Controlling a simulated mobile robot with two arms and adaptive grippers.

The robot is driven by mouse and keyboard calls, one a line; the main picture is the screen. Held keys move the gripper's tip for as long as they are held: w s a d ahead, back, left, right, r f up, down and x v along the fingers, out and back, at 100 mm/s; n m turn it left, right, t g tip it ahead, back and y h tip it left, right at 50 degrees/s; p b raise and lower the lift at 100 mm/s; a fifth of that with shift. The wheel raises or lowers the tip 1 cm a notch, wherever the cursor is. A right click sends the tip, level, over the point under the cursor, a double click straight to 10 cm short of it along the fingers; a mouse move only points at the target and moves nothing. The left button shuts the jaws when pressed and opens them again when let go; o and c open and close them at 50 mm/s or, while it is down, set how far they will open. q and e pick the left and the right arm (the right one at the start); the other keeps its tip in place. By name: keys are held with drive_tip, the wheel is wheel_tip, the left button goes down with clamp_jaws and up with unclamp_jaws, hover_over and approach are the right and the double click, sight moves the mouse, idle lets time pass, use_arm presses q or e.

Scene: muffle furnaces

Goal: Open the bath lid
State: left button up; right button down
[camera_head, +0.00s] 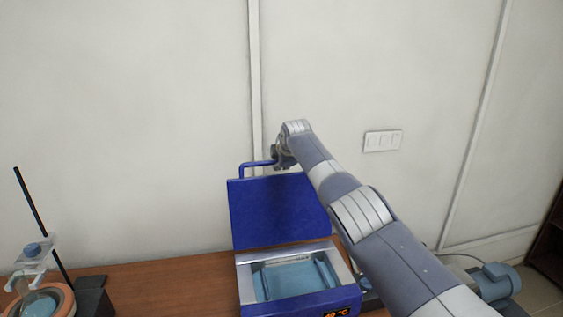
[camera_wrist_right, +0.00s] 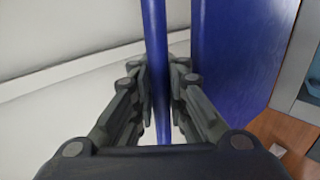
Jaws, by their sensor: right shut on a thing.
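The blue bath lid (camera_head: 280,212) stands raised, close to upright, at the back of the bath (camera_head: 297,277). The bath's basin with light blue inside shows open in the head view. My right gripper (camera_head: 280,157) is at the blue handle bar (camera_head: 256,164) at the lid's top edge. In the right wrist view, my right gripper (camera_wrist_right: 160,92) is shut on the blue handle (camera_wrist_right: 157,50), with one finger on each side. The lid (camera_wrist_right: 232,55) is to the right of the handle there. My left gripper is not in view.
The bath stands on a wooden table (camera_head: 180,277) against a white wall. A stand with a black rod (camera_head: 32,212) and a flask setup is at the far left. A blue-grey device (camera_head: 492,281) is at the right. A wall switch (camera_head: 382,141) is behind my arm.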

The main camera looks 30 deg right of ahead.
drive_tip(key=shift+r, duration=0.3)
drive_tip(key=c, duration=1.7)
unclamp_jaws()
drive_tip(key=shift+w, duration=0.1)
drive_tip(key=shift+o, duration=0.7)
drive_tip(key=shift+a, duration=0.1)
drive_tip(key=shift+s, duration=0.2)
drive_tip(key=shift+f, duration=0.1)
drive_tip(key=v, duration=1.2)
